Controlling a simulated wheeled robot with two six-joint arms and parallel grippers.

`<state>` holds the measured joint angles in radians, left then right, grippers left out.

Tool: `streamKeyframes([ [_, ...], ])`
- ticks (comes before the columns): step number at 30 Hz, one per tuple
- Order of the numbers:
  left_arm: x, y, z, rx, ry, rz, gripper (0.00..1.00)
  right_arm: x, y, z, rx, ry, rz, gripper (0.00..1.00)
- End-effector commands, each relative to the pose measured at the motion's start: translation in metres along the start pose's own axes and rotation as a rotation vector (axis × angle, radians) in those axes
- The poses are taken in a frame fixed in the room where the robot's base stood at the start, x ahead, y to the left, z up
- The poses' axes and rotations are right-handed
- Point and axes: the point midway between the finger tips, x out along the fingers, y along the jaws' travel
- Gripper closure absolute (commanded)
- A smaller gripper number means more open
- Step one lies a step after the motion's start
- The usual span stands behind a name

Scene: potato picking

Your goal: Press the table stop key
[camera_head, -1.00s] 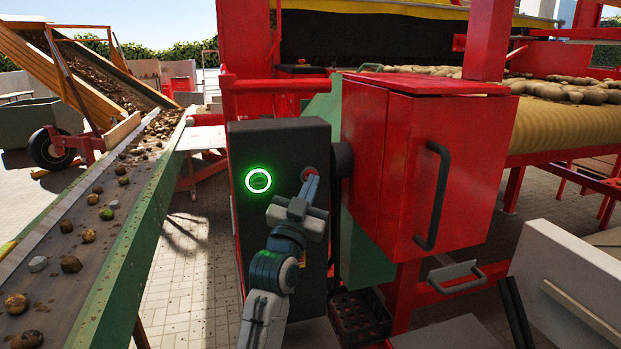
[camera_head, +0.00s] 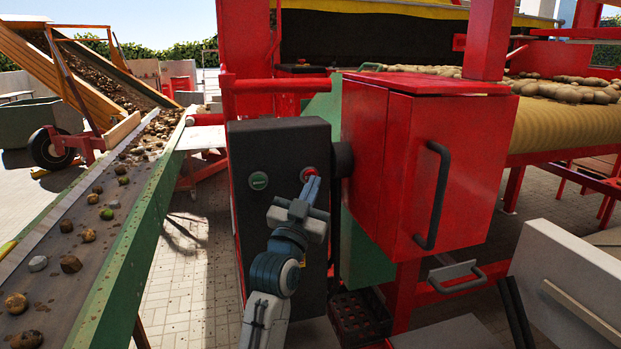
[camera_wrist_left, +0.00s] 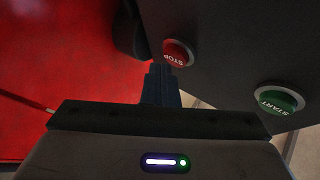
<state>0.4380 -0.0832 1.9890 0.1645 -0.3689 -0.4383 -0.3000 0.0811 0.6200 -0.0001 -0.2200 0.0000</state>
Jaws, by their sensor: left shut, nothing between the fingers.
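The red stop key (camera_head: 309,172) is on the upper right of a dark control box (camera_head: 280,142), with a green start key (camera_head: 258,181) to its left. My left gripper (camera_head: 311,182) is shut and empty, its fingertips at the stop key and covering its lower part in the head view. In the left wrist view, the key marked STOP (camera_wrist_left: 178,53) shows just beyond the shut fingertips (camera_wrist_left: 160,70); I cannot tell if they press it. The key marked START (camera_wrist_left: 279,99) is to the right there. My right gripper is not in view.
A red cabinet (camera_head: 385,170) with a black handle stands close to the right of the box. A green-sided conveyor (camera_head: 125,240) with scattered potatoes runs along the left. A yellow roller table (camera_head: 560,125) with potatoes is at the right. A black crate (camera_head: 361,316) sits below.

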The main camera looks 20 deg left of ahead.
Motion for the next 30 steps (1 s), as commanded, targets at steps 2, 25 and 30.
streamKeyframes([
  [2, -0.003, 0.002, -0.002, 0.000, 0.000, 0.000, 1.00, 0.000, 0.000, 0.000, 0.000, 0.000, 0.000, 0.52],
  [25, -0.032, 0.023, -0.022, -0.004, 0.002, -0.001, 1.00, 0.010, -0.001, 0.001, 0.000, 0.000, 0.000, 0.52],
  [30, -0.038, 0.028, -0.027, -0.001, 0.001, -0.001, 1.00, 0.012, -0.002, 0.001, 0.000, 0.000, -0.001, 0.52],
])
